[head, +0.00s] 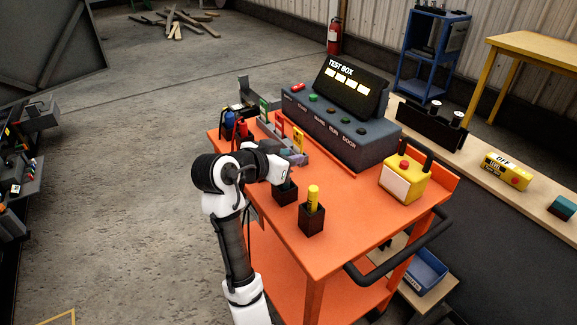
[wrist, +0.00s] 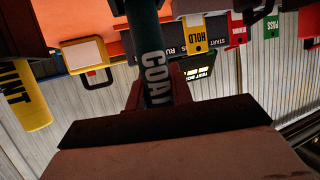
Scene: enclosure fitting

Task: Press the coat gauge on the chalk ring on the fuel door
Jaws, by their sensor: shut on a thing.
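The coat gauge (wrist: 150,45) is a dark green cylinder with "COAT" in white letters, seen in the wrist view. My gripper (wrist: 157,92) is shut on it, with a dark red finger on each side. In the head view my gripper (head: 285,176) is over the cart, just above a black square holder (head: 286,194); the gauge is hidden there. I cannot tell whether the gauge's lower end is still inside the holder. I cannot make out the fuel door or a chalk ring in either view.
A yellow cylinder (head: 313,198) stands in a second black holder (head: 312,220), close right of my gripper. The orange cart (head: 335,250) also carries a test box (head: 335,125), coloured tags (head: 298,140) and a yellow box (head: 404,178). Its front right top is clear.

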